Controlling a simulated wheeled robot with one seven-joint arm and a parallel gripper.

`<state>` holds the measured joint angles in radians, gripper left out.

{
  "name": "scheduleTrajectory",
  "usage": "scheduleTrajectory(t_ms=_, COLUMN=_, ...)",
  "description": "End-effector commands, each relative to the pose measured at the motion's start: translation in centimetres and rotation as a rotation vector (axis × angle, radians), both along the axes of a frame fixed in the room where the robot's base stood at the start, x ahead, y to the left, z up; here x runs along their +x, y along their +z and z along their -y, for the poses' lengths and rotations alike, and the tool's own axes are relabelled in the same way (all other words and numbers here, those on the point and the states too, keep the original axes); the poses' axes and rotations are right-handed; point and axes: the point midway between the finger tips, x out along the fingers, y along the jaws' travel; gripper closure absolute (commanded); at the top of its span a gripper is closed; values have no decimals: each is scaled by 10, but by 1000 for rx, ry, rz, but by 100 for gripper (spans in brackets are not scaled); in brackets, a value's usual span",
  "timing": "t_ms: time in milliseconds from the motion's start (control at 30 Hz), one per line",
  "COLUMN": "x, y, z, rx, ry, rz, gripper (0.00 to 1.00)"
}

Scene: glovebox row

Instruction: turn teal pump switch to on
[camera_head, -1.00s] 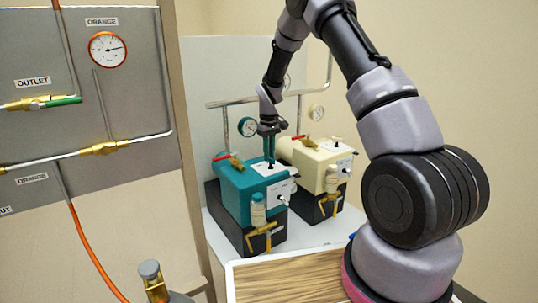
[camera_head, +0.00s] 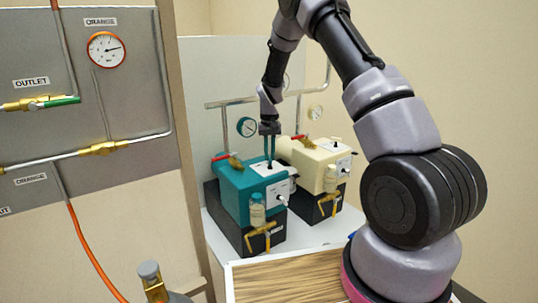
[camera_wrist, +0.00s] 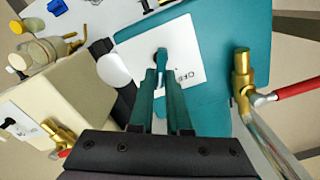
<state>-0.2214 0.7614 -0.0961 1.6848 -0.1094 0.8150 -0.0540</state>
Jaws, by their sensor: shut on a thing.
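The teal pump (camera_head: 238,190) stands on a dark base on the white bench, and its teal top fills much of the wrist view (camera_wrist: 235,40). A white switch plate (camera_wrist: 187,62) with small lettering lies on its top. The switch (camera_wrist: 161,56) is a small dark lever on that plate, partly hidden by the fingertips. My gripper (camera_wrist: 163,66) points down over the plate, its teal fingers shut on the switch. In the head view my gripper (camera_head: 269,160) reaches the pump's top from above.
A cream pump (camera_head: 315,165) stands close to the right of the teal one. A red-handled brass valve (camera_wrist: 243,80) sits beside the plate. A gauge (camera_head: 246,127) and pipes rise behind. A grey panel (camera_head: 90,90) stands at left.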

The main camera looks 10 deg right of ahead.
Motion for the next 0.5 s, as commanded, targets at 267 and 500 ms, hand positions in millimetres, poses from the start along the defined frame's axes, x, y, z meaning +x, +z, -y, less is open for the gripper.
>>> scheduleTrajectory(t_ms=267, x=0, y=1, z=1, rx=0, ry=-57, rz=1, gripper=100)
scheduleTrajectory(t_ms=500, x=0, y=1, z=1, rx=0, ry=-62, rz=2, gripper=100)
